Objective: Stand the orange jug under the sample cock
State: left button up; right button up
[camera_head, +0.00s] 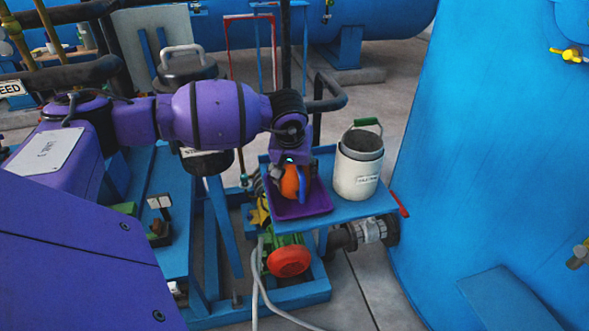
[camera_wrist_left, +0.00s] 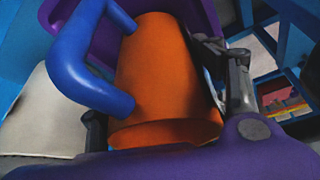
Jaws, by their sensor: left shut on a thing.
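The orange jug (camera_head: 289,184) with a blue handle is over the purple tray (camera_head: 318,197) on the blue stand. In the left wrist view the jug (camera_wrist_left: 160,75) lies between the two fingers, its blue handle (camera_wrist_left: 75,60) at the left. My left gripper (camera_head: 294,172) is shut on the jug from above. I cannot tell whether the jug's base touches the tray. A small metal fitting (camera_head: 578,256) sticks out of the big blue vessel at the right edge; I cannot tell whether it is the sample cock. My right gripper is not in view.
A white bucket (camera_head: 355,178) with a green-grip handle stands on the blue stand (camera_head: 380,203), right of the tray. The blue vessel (camera_head: 480,150) fills the right side. A yellow-handled valve (camera_head: 570,54) is high right.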

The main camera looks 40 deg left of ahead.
pick_arm(q)
jog(key=shift+f, duration=0.2)
jog(key=o, duration=1.2)
